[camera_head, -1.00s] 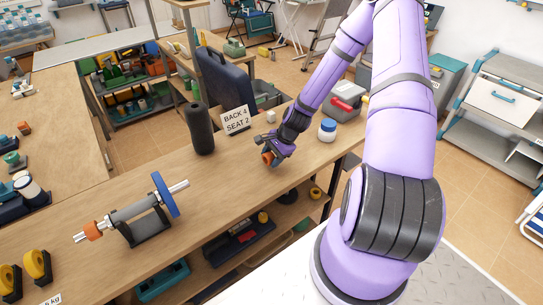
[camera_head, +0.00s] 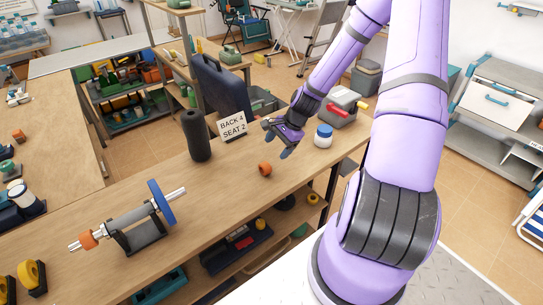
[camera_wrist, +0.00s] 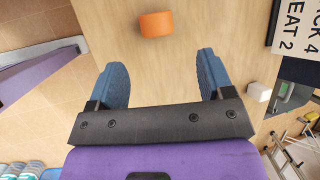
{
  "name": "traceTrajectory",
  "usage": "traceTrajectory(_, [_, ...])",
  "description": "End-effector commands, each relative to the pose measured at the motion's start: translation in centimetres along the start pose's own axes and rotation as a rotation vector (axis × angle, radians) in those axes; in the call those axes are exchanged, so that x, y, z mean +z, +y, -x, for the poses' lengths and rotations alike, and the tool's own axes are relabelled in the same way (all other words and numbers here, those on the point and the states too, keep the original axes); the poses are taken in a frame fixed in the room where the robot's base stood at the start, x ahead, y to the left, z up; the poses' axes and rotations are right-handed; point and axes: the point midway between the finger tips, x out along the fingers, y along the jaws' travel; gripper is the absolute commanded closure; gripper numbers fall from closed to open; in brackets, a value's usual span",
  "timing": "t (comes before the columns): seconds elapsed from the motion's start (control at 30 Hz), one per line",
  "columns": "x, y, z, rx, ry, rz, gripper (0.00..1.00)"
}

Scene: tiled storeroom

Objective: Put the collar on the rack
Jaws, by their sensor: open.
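An orange collar (camera_head: 265,169) lies on the wooden bench. It also shows in the wrist view (camera_wrist: 156,24), ahead of the fingers and left of midway between them. My gripper (camera_head: 277,139) is open and empty, above the bench and beyond the collar, apart from it. Its two blue fingers stand wide apart in the wrist view (camera_wrist: 162,62). A dark stand (camera_head: 139,236) at the bench's left holds a grey bar with a blue disc (camera_head: 161,201) on it. Another orange collar (camera_head: 88,240) sits near the bar's left end. I cannot tell whether this stand is the rack.
A black cylinder (camera_head: 198,135) and a sign reading "BACK 4 SEAT 2" (camera_head: 232,126) stand at the bench's back edge. A white jar with a blue lid (camera_head: 323,136) is right of my gripper. Yellow rings (camera_head: 33,277) stand at the front left. The bench between collar and stand is clear.

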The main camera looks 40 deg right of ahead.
Motion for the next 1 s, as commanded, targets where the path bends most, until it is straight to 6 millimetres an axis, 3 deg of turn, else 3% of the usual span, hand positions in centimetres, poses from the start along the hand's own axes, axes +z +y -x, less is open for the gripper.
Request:
traceTrajectory(0.2, [-0.1, 0.0, 3.3, -0.001, 0.002, -0.001, 0.26])
traceTrajectory(0.53, [0.8, -0.2, 5.5, 0.023, 0.024, 0.056, 0.26])
traceTrajectory(0.67, [2.7, -0.6, 7.4, 0.071, 0.073, 0.179, 0.26])
traceTrajectory(1.0, [9.6, -1.3, 14.4, 0.192, 0.219, 0.554, 0.26])
